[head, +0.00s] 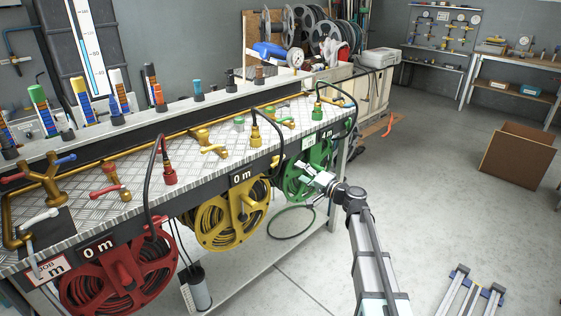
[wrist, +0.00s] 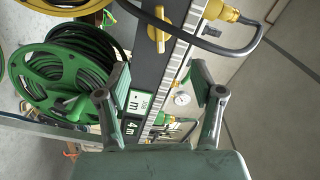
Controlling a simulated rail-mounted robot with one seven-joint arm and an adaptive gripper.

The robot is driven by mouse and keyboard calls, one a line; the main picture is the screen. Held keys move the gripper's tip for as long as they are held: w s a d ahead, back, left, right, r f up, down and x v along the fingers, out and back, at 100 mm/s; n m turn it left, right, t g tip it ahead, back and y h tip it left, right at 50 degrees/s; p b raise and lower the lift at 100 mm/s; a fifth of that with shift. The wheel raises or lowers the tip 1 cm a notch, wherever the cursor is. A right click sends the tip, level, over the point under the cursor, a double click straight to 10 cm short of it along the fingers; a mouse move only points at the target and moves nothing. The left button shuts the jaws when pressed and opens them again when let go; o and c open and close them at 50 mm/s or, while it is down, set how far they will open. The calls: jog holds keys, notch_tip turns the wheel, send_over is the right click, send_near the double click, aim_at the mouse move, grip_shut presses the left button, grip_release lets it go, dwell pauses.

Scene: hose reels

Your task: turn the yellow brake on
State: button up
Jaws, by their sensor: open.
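The yellow hose reel (head: 232,212) hangs under the front edge of the bench, below a "0 m" display. A small yellow handle (head: 275,162), which looks like the yellow brake, sits on the front panel just right of that display. It also shows in the wrist view (wrist: 157,30), near the top. My gripper (head: 312,184) is in front of the green reel (head: 300,172), to the right of the yellow handle and apart from it. In the wrist view my gripper (wrist: 160,95) is open, with nothing between its fingers.
The red reel (head: 118,275) hangs at the left. A yellow valve (head: 207,142) and a yellow hose fitting (head: 255,134) stand on the bench top. A black hose (wrist: 205,45) loops close to the yellow handle. The floor in front of the bench is mostly clear.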

aim_at(280, 159)
jog(key=p+x, duration=0.1)
jog(key=x, duration=1)
jog(key=shift+w+a, duration=0.2)
jog(key=c, duration=1.1)
